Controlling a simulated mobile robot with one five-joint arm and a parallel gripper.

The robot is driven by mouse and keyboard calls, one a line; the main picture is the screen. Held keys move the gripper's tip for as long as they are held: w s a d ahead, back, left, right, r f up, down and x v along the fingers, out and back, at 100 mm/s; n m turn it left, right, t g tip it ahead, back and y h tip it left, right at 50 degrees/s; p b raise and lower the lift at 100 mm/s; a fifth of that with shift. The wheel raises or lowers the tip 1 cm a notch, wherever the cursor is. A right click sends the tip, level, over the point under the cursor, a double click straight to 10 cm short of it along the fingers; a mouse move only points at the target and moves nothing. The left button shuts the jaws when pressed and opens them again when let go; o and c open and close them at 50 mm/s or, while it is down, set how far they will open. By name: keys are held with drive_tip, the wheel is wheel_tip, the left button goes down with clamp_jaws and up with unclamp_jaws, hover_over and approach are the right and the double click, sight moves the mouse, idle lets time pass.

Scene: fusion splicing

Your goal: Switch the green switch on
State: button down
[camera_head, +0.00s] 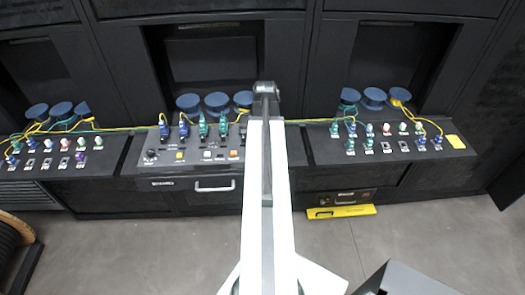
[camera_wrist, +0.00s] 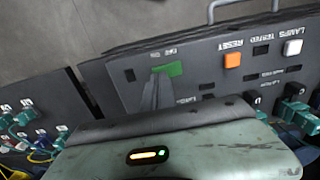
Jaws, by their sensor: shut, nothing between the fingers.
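The green switch (camera_wrist: 174,69) is on the dark control panel (camera_wrist: 205,75) in the wrist view, under a small upside-down label that seems to read OFF and ON. My gripper (camera_wrist: 158,76) is shut and empty. Its grey fingertips lie over the left and lower part of the green switch and hide some of it. I cannot tell whether they touch it or which way it is set. In the head view my arm hides the green switch and my fingers.
An orange RESET button (camera_wrist: 232,60) and a white lamp-test button (camera_wrist: 292,47) sit right of the switch in the wrist view. Blue and green connectors with yellow cables (camera_head: 203,127) stand along the panel. A yellow-edged drawer (camera_head: 340,211) sticks out below.

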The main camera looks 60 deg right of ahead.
drive_tip(key=shift+f+b, duration=0.95)
idle(0.6)
wheel_tip(320, 180, up, 7)
drive_tip(key=p, duration=0.7)
drive_tip(key=shift+r, duration=0.15)
